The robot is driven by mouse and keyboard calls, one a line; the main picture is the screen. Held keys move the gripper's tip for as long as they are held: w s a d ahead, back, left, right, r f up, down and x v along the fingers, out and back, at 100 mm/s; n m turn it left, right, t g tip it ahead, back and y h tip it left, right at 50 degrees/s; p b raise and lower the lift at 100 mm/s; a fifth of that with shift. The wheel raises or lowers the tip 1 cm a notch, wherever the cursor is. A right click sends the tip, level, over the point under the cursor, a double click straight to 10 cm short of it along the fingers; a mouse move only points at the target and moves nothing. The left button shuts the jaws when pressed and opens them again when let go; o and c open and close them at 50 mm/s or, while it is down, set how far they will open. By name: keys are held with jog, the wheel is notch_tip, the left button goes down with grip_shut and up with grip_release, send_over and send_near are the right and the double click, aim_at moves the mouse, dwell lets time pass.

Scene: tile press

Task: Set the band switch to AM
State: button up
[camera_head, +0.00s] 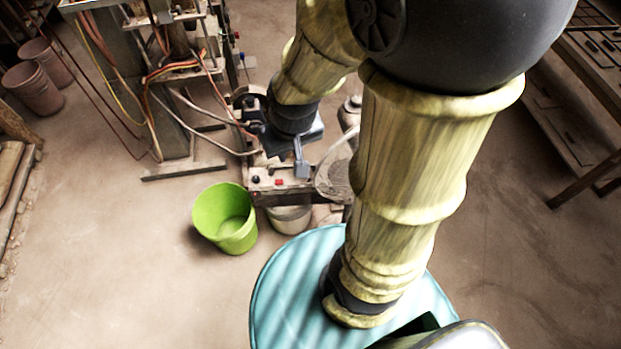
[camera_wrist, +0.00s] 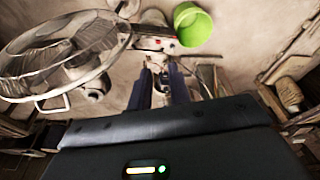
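I cannot make out a band switch, an AM mark or a radio in either view. My gripper (camera_wrist: 162,72) shows in the wrist view as two dark blue fingers standing apart, with a gap between them. Nothing clearly held shows in that gap. In the head view my gripper (camera_head: 301,172) hangs in front of a grey metal machine box (camera_head: 270,184) with a red button and a dark knob. I cannot tell whether it touches the box. My arm hides part of the area behind and to the right of it.
A green bucket (camera_head: 226,218) stands left of the box, and a pale bucket (camera_head: 289,218) below it. A wire-guarded wheel or fan (camera_wrist: 62,55) is near my gripper. A press frame with cables (camera_head: 180,100) stands at back left. Floor is open at left and right.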

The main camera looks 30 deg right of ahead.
aim_at(311, 178)
jog(key=w+d+f+m+h+b, duration=0.1)
jog(key=w+d+f+m+b, duration=0.3)
jog(key=f+b, duration=0.9)
jog(key=w+d+f+m+h+b, duration=0.1)
jog(key=w+d+f+m+b, duration=0.2)
jog(key=f, duration=1.6)
jog(key=w+d+f+m+h+b, duration=0.2)
jog(key=w+d+f+m+b, duration=0.2)
jog(key=w+f+m+b, duration=0.5)
jog(key=w+f+b, duration=0.6)
jog(key=f+b, duration=0.1)
jog(key=b, duration=0.8)
jog(key=shift+d+f+m+t, duration=0.15)
jog(key=shift+d+m+t, duration=0.15)
jog(key=shift+d, duration=0.05)
jog(key=b+x, duration=0.3)
jog(key=x, duration=1.3)
jog(key=shift+d+f, duration=0.15)
jog(key=shift+w+d+f, duration=0.15)
jog(key=shift+w+f, duration=0.1)
jog(key=shift+f, duration=0.3)
jog(key=shift+s+d, duration=0.1)
grip_shut()
